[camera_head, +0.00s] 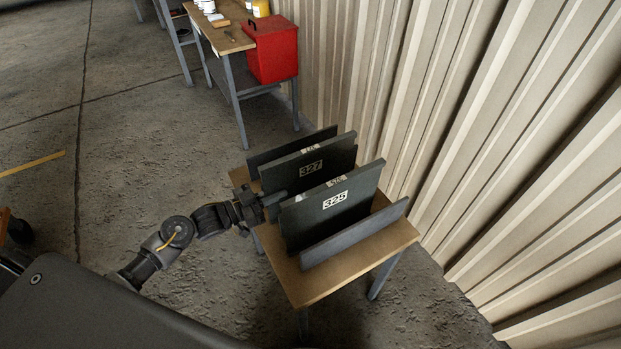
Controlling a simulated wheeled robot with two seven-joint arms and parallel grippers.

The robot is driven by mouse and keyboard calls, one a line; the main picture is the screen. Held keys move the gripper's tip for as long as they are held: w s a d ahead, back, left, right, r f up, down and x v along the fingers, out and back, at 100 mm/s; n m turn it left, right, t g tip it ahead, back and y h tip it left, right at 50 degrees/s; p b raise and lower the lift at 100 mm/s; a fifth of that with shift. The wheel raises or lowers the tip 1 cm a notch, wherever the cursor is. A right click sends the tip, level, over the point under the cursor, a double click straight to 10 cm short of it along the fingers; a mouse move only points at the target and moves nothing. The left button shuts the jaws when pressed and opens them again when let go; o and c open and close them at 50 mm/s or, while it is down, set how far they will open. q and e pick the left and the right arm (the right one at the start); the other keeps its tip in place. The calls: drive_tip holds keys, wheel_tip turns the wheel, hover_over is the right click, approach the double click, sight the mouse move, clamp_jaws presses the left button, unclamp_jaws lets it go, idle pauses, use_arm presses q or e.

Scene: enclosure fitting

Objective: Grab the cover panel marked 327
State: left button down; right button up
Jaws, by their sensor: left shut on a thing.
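The dark cover panel marked 327 (330,158) stands upright in a rack on a small wooden table. The dark panel marked 325 (355,208) stands in front of it, nearer to me. My left gripper (276,199) reaches in from the left and is shut on the left edge of panel 327. One finger shows on its near face, in the gap beside panel 325; the other finger is hidden. Panel 325 hides the lower part of panel 327. My right gripper is not in view.
The small table's (312,291) near rack wall (352,236) is a low grey board. Another low board (262,158) stands behind the panels. A corrugated wall (450,130) is close on the right. A red box (272,50) sits by a workbench farther back. The floor at left is mostly clear.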

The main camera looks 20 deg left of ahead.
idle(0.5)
use_arm(q)
drive_tip(key=shift+r, duration=0.15)
drive_tip(key=shift+r, duration=0.1)
